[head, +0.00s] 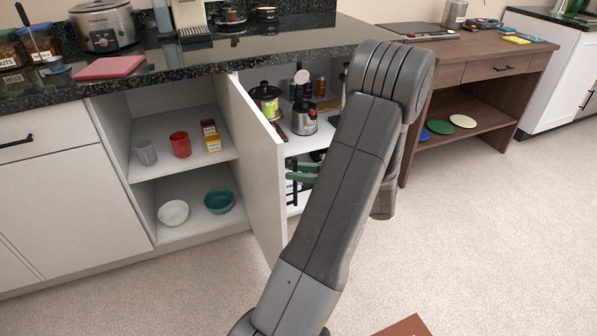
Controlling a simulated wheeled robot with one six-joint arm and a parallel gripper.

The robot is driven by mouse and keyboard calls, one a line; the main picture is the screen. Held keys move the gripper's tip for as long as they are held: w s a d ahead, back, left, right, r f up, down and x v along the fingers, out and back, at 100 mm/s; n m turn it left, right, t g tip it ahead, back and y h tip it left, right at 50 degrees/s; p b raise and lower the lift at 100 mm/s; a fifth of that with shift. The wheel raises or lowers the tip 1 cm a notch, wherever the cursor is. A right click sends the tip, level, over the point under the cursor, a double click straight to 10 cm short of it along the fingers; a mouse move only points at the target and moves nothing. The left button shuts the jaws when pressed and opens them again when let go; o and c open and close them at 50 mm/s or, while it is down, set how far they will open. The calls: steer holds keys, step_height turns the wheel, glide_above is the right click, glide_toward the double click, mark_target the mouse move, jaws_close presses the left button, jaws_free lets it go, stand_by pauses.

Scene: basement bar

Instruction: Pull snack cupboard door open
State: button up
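My arm reaches across the cupboard front from the bottom of the view. Green finger-like parts of my gripper (302,172) show beside the handle, left of my arm. The rest of my gripper is hidden behind my arm, so its grip on the handle is unclear.
Left of the door, open shelves hold a red mug (181,144), a grey mug (146,151), small boxes, a white bowl (173,213) and a teal bowl (219,201). A dark counter (190,62) runs above. A brown desk (472,62) stands right.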

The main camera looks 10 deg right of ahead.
steer(key=shift+d, duration=0.1)
steer(key=p+v, duration=0.2)
steer(key=v, duration=1.1)
steer(key=shift+s+d, duration=0.2)
steer(key=shift+d, duration=0.05)
steer(key=shift+a, duration=0.1)
steer(key=b+x, duration=0.2)
steer(key=x, duration=1.1)
steer(key=shift+w+a, duration=0.15)
steer(key=shift+a, duration=0.2)
steer(key=shift+r, duration=0.1)
